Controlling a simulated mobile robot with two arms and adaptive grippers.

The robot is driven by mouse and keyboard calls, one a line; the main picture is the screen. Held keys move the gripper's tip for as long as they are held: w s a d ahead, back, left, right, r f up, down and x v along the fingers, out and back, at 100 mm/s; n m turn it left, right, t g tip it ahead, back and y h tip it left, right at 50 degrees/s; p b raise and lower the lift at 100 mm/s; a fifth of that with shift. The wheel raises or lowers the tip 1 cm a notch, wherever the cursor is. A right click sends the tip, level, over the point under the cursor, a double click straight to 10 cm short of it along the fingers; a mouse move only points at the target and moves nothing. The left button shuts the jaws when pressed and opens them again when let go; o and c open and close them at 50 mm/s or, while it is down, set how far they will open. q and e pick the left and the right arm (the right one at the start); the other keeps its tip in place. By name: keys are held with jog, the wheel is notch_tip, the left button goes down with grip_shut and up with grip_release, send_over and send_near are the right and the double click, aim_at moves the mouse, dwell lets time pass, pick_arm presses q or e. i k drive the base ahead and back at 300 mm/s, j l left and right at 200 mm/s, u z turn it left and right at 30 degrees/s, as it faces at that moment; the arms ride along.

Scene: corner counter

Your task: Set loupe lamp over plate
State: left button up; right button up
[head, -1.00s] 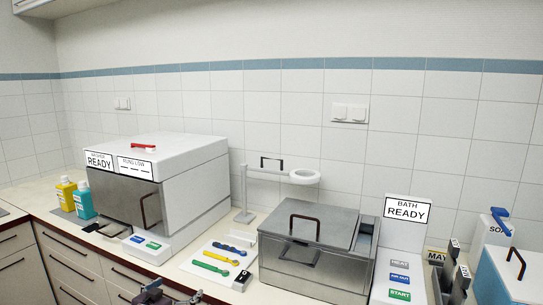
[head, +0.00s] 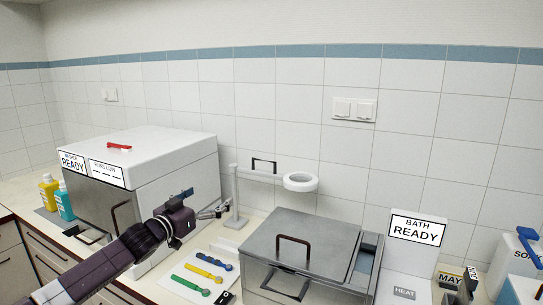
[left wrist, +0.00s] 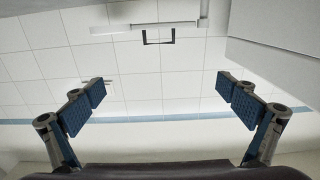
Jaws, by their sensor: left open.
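The loupe lamp is a white post with a horizontal arm (head: 258,174), a black bracket handle (head: 264,160) and a white ring (head: 300,182) at its right end. Its arm (left wrist: 150,27) and black handle (left wrist: 158,41) also show in the left wrist view. The white plate (head: 231,284) on the counter bears blue, yellow and green tools. The ring hangs to the right of the plate, behind the steel bath. My left gripper (head: 222,209) is open and empty, close to the post in the head view. Its fingers (left wrist: 160,95) are spread wide, apart from the handle. My right gripper is not in view.
A white washer box (head: 155,152) with a steel front stands left, partly behind my left arm. The steel bath (head: 310,250) with a brown handle is right of the plate. Two bottles (head: 57,195) stand far left. A tiled wall closes the back.

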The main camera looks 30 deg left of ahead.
aim_at(298, 182)
jog(key=i+j, duration=0.15)
jog(key=i, duration=0.7)
